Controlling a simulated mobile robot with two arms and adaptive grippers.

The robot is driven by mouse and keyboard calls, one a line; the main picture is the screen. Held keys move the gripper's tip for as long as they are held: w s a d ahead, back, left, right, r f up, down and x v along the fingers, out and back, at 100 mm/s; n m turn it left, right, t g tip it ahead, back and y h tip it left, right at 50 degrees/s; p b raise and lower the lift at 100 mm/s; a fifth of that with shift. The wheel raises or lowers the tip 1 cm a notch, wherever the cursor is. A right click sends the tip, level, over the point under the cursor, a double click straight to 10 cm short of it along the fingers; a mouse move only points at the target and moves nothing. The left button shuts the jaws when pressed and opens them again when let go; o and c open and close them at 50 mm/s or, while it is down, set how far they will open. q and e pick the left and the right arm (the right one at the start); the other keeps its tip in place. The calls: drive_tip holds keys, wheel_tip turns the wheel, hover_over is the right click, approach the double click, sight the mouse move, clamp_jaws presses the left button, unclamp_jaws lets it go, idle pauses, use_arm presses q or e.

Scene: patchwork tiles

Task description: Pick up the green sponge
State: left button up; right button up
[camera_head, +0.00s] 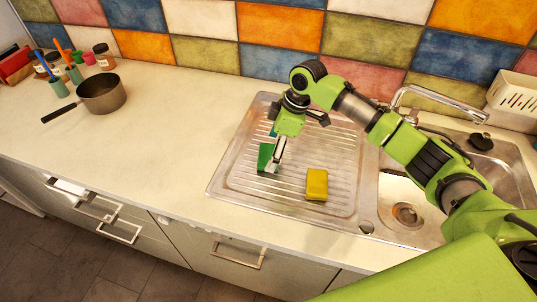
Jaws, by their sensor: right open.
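The green sponge (264,157) lies on the left part of the metal drainboard. My right arm reaches in from the right, and my right gripper (274,165) points down at the sponge. The gripper is open. One finger shows at the sponge's right side and hides part of it; I cannot tell whether it touches. A bit of teal shows beside the gripper's upper part. My left gripper is not in view.
A yellow sponge (317,184) lies on the drainboard (240,182) just right of the gripper. The sink basin and faucet (440,98) are at the right. A pot (102,93), jars and utensils stand at the far left. The counter between is clear.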

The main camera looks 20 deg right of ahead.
drive_tip(key=shift+x, duration=1.35)
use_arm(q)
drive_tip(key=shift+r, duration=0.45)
use_arm(e)
drive_tip(key=c, duration=0.8)
drive_tip(key=shift+c, duration=0.2)
drive_tip(key=shift+r, duration=0.15)
drive_tip(key=shift+r+b, duration=0.3)
drive_tip(key=shift+r, duration=0.2)
use_arm(q)
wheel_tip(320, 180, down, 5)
drive_tip(key=b, duration=0.4)
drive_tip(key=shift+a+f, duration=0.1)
use_arm(e)
drive_tip(key=s+d+r, duration=0.3)
drive_tip(key=s+r, duration=0.9)
drive_tip(key=s, duration=0.1)
drive_tip(key=shift+s+d, duration=0.25)
drive_tip(key=shift+s, duration=0.05)
drive_tip(key=shift+c, duration=1.2)
